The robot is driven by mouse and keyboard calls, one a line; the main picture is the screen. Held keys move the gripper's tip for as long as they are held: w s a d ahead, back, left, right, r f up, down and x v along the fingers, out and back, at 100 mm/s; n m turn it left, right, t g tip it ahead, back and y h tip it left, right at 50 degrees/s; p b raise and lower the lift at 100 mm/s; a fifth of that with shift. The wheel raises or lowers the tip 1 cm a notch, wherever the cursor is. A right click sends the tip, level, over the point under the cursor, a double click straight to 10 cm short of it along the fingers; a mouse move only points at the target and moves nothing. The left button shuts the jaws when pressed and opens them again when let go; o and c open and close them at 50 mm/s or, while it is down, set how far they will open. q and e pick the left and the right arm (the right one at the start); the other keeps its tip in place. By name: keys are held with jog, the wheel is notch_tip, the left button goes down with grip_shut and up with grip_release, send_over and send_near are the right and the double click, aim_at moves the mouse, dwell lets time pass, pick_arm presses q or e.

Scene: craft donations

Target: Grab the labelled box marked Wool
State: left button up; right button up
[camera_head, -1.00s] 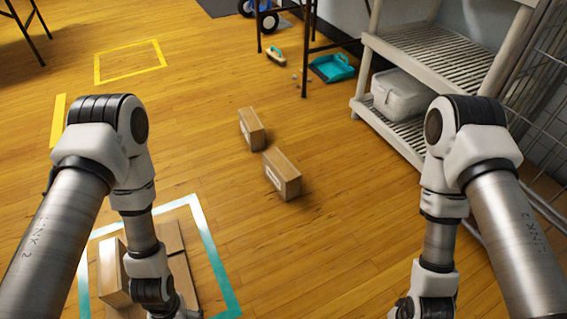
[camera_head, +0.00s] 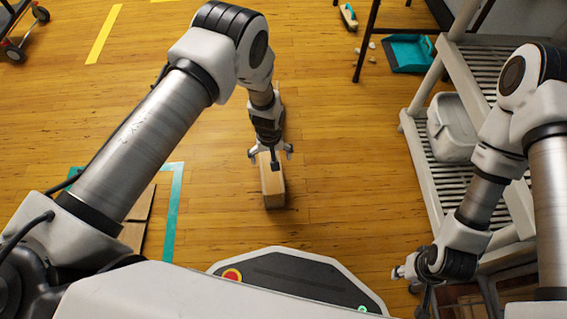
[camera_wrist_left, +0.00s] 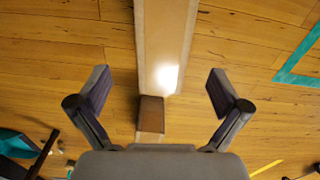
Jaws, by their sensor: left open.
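A brown cardboard box (camera_head: 273,190) stands on the wooden floor in front of me. My left gripper (camera_head: 270,154) is open, pointing down over the far end of this box. In the left wrist view the box (camera_wrist_left: 165,40) fills the upper middle, with a bright glare on its top. It lies between the spread fingers of my left gripper (camera_wrist_left: 158,80); I see no grip on it. A second brown box (camera_wrist_left: 151,115) shows beyond its end there; the arm hides it in the head view. No Wool label is readable. My right gripper (camera_head: 415,280) is low at the right; its jaws are unclear.
Teal tape (camera_head: 173,210) and flat cardboard (camera_head: 142,208) lie at the left, partly behind my arm. A white rack (camera_head: 425,165) with a grey bin (camera_head: 453,125) stands at the right. A teal dustpan (camera_head: 410,53) lies near black table legs. Floor around the box is clear.

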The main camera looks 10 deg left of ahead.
aim_at(271, 177)
pick_arm(q)
notch_tip(271, 177, down, 8)
jog(key=b, duration=0.5)
jog(key=shift+s, duration=0.3)
jog(key=shift+a+r, duration=0.15)
jog(key=shift+r, duration=0.1)
jog(key=shift+c, duration=0.4)
jog(key=c, duration=1.8)
jog(key=shift+r, duration=0.1)
